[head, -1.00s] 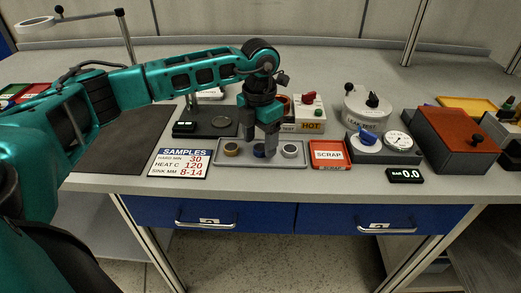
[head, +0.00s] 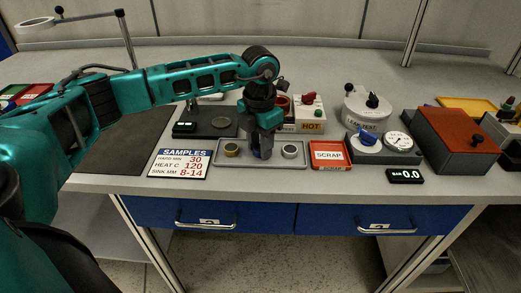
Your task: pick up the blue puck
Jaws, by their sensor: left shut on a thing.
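The blue puck (head: 258,154) sits at the middle of the grey sample tray (head: 222,164), mostly hidden by the fingers. My left gripper (head: 262,152) points down over the tray and is shut on the blue puck. I cannot tell whether the puck still touches the tray floor. A brass-coloured puck (head: 232,149) lies to its left in the tray and a pale silver puck (head: 290,151) to its right. My right gripper is not in view.
Right of the tray is a red scrap bin (head: 328,154). Behind the gripper stands a hot test unit (head: 309,113). A leak test pot (head: 366,108), gauge box (head: 385,146) and red-lidded box (head: 455,138) stand to the right. A samples card (head: 180,163) lies left.

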